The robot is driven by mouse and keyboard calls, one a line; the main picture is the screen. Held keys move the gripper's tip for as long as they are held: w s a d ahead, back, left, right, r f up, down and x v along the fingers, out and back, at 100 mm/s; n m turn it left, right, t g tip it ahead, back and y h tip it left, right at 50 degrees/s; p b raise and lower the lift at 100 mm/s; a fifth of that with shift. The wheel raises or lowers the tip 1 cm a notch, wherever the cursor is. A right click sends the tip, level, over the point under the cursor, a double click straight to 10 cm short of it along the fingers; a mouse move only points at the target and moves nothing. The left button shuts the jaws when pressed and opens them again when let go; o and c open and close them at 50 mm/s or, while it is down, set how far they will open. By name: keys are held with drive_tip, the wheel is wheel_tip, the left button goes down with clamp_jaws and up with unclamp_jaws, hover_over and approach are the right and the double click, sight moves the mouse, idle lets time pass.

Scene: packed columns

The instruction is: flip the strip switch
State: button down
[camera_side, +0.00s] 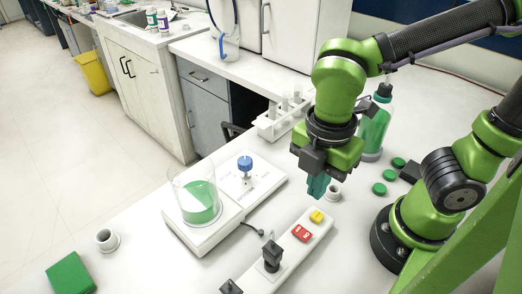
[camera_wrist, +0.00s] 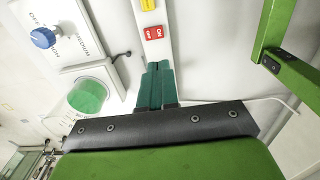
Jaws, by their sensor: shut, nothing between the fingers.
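The white power strip (camera_side: 287,247) lies on the white bench with a red rocker switch (camera_side: 302,233), marked in white, near its far end. A yellow button (camera_side: 317,216) sits just past the red switch, and black plugs (camera_side: 271,254) stand in the strip nearer the camera. My gripper (camera_side: 317,188) is shut and empty, its green fingers pointing down above the bench, apart from the switch. In the wrist view, the shut fingers (camera_wrist: 155,68) line up with the strip, with the red switch (camera_wrist: 153,33) just beyond their tips.
A stirrer hot plate (camera_side: 240,183) with a blue knob (camera_side: 245,162) and a beaker of green liquid (camera_side: 200,203) stands left of the strip. A small white cup (camera_side: 333,191), green caps (camera_side: 379,188) and a green bottle (camera_side: 374,125) are near my gripper. A tube rack (camera_side: 280,118) stands behind.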

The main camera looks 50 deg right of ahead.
sight(306, 235)
wheel_tip(306, 235, down, 14)
drive_tip(key=shift+r, duration=0.2)
drive_tip(key=shift+f, duration=0.15)
idle(0.5)
drive_tip(key=shift+w, duration=0.1)
drive_tip(key=shift+w+r, duration=0.25)
drive_tip(key=shift+w, duration=0.4)
drive_tip(key=shift+r, duration=0.15)
wheel_tip(306, 235, up, 14)
idle(0.4)
drive_tip(key=shift+w+a+f, duration=0.15)
drive_tip(key=shift+w+f, duration=0.05)
drive_tip(key=shift+w, duration=0.15)
